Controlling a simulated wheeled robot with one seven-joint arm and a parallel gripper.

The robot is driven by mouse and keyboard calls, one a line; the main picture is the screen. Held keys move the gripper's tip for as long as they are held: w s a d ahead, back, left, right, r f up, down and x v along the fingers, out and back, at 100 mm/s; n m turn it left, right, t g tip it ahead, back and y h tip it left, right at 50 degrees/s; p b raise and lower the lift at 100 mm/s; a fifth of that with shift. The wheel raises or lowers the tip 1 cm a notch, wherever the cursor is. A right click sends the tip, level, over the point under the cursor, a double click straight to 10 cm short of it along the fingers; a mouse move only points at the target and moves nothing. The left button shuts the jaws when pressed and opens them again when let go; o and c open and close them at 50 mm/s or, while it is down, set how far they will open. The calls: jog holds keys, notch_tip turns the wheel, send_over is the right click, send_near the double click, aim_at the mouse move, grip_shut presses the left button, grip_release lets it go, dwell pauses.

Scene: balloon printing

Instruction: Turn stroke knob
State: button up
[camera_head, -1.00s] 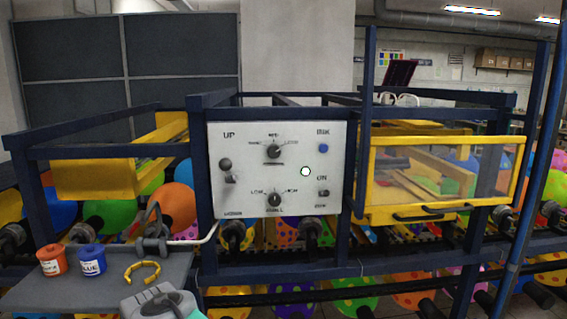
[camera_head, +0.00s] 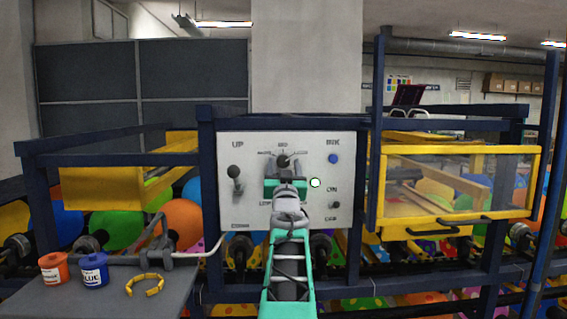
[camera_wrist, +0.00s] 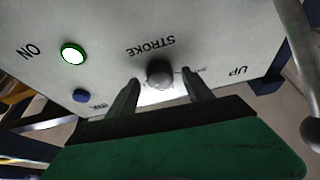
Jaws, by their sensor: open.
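The stroke knob (camera_wrist: 160,73) is a small round knob on the white control panel, beside the STROKE lettering, which appears upside down in the wrist view. In the head view the upper dark knob (camera_head: 283,160) shows just above my gripper. My gripper (camera_wrist: 161,78) is open, with one finger on each side of the knob. I cannot tell whether the fingers touch it.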

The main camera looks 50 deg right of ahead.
jog(key=shift+w+d, duration=0.15)
jog(key=shift+d, duration=0.05)
jog(key=shift+c, duration=0.5)
grip_shut()
